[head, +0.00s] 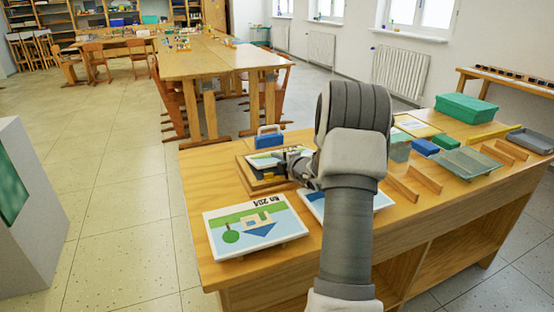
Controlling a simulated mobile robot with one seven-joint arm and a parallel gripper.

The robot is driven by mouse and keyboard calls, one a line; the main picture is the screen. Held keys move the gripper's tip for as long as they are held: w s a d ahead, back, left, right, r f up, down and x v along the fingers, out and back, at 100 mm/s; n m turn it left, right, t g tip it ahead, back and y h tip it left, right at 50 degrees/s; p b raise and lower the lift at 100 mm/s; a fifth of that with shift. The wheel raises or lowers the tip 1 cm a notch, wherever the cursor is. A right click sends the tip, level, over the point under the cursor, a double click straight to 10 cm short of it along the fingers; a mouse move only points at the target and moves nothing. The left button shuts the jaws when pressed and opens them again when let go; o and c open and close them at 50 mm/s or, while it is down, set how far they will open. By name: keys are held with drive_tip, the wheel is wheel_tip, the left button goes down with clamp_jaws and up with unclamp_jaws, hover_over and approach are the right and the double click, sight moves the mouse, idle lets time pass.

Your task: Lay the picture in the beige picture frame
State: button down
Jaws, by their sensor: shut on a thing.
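The beige picture frame (245,176) lies near the left end of the wooden table, partly hidden by my gripper and arm. My gripper (292,160) is over the frame's right part. It is shut on a small picture (266,159) with white, green and blue areas. The picture is over the frame's far part; I cannot tell whether it touches the frame. The fingertips are small and partly hidden in this view.
A landscape picture (256,228) lies at the table's front left corner. Another picture (312,203) is partly behind my arm. A blue case (269,137) stands behind the frame. Wooden rails (424,180), trays and a green box (466,108) fill the right side.

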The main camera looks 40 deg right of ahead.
drive_tip(key=c, duration=0.8)
unclamp_jaws()
drive_tip(key=shift+c, duration=0.2)
drive_tip(key=shift+s, duration=0.15)
drive_tip(key=p+v, duration=0.4)
drive_tip(key=v, duration=1.3)
drive_tip(key=shift+r, duration=0.1)
